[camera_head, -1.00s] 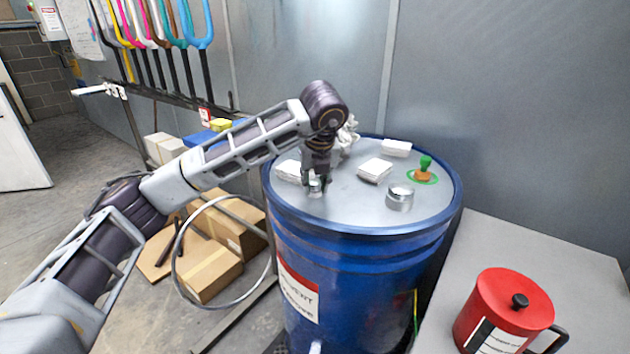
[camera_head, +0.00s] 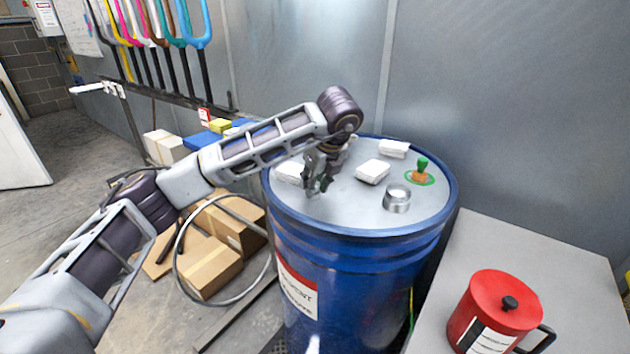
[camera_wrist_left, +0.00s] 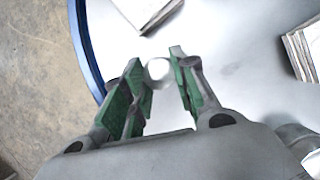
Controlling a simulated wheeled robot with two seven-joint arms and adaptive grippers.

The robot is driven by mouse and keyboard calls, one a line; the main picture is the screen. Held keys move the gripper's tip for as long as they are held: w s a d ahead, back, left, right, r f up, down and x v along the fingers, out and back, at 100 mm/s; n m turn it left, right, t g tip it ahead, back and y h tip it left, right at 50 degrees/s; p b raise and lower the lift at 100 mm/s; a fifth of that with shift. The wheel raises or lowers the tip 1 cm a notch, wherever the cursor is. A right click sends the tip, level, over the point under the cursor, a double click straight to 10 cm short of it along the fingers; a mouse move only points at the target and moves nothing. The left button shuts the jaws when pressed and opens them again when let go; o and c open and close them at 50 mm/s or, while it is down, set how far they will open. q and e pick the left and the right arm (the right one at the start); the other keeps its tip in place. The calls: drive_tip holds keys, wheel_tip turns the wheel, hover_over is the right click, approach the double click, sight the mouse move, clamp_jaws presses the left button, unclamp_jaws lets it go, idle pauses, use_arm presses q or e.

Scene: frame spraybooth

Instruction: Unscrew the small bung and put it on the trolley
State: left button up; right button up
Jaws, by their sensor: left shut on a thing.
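The small bung (camera_wrist_left: 158,70) shows in the left wrist view as a pale round thing between the green-lined fingers of my left gripper (camera_wrist_left: 160,85). My left gripper (camera_head: 318,186) is shut on it at the near left part of the blue drum's lid (camera_head: 345,212). In the head view the fingers mostly hide the bung. I cannot tell whether it is still seated in the lid. A flat grey top (camera_head: 530,262), which may be the trolley, stands to the right of the drum. My right gripper is not in view.
A larger silver cap (camera_head: 397,199), white pads (camera_head: 373,172) and a green-handled item (camera_head: 421,170) are on the lid. A red can (camera_head: 492,312) stands on the grey top; its back part is clear. Cardboard boxes (camera_head: 212,265) lie left of the drum.

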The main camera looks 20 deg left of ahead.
use_arm(q)
drive_tip(key=o, duration=0.7)
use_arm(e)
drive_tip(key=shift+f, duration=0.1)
use_arm(q)
drive_tip(key=shift+a+f+m+b, duration=0.1)
drive_tip(key=shift+m+b, duration=0.5)
drive_tip(key=shift+m, duration=0.3)
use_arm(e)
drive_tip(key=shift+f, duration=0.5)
use_arm(q)
drive_tip(key=shift+s+m+t+h+b, duration=0.1)
drive_tip(key=shift+m+t+h+b, duration=0.55)
drive_tip(key=shift+m, duration=0.75)
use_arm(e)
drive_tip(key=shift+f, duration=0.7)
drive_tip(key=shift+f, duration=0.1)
